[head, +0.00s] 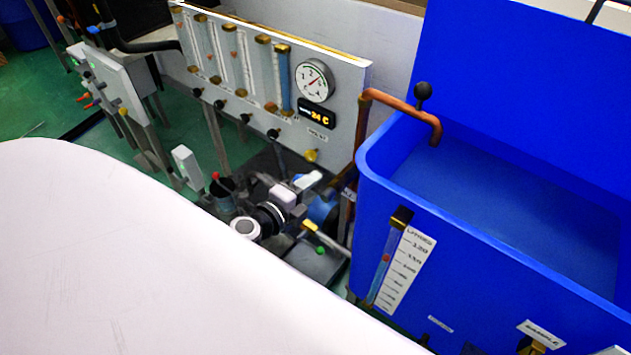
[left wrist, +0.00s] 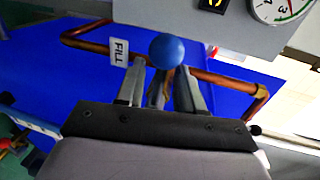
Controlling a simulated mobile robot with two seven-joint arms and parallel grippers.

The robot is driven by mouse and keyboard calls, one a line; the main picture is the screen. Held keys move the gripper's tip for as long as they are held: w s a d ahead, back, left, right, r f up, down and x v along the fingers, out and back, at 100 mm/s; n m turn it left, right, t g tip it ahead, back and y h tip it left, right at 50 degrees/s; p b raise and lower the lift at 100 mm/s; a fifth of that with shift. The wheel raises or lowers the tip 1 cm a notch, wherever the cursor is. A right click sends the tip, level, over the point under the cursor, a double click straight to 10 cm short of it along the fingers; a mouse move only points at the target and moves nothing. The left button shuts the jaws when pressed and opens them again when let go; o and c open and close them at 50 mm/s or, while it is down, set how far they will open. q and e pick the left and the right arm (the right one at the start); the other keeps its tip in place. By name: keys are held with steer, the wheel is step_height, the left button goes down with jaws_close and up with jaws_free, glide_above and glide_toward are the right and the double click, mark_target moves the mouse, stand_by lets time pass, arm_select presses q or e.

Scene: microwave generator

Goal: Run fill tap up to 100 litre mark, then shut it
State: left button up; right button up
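The blue tank (head: 470,255) stands at right, with a copper spout (head: 437,130) bent over its rim; I make out no stream. Its litre scale (head: 405,270) has a sight tube (head: 387,262) beside it with a small red mark; the exact level is unreadable. In the left wrist view, a blue ball knob (left wrist: 166,50) stands by the copper pipe (left wrist: 222,80), next to a FILL label (left wrist: 119,52). My left gripper (left wrist: 160,80) is open, its fingers either side of a grey part below the ball. In the head view, the knob is not clear. My right gripper is out of view.
A grey panel (head: 340,95) carries flow tubes, a round gauge (head: 315,80) and a 24 C display (head: 317,114). A black-knobbed lever (head: 423,92) stands near the spout. Pump equipment crowds the floor below the panel. Green floor (head: 30,105) is clear at far left.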

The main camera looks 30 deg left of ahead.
arm_select(q)
steer(key=shift+x, duration=1.15)
jaws_close()
steer(key=shift+r+m+y+p, duration=0.25)
steer(key=shift+r+m+y, duration=0.1)
steer(key=shift+m, duration=0.35)
steer(key=shift+r+m+y+p, duration=0.25)
steer(key=shift+r+m, duration=0.05)
steer(key=shift+m, duration=0.4)
jaws_free()
steer(key=shift+s, duration=0.15)
steer(key=s+r, duration=0.1)
steer(key=s, duration=0.5)
steer(key=shift+s+r, duration=0.15)
steer(key=shift+s, duration=0.25)
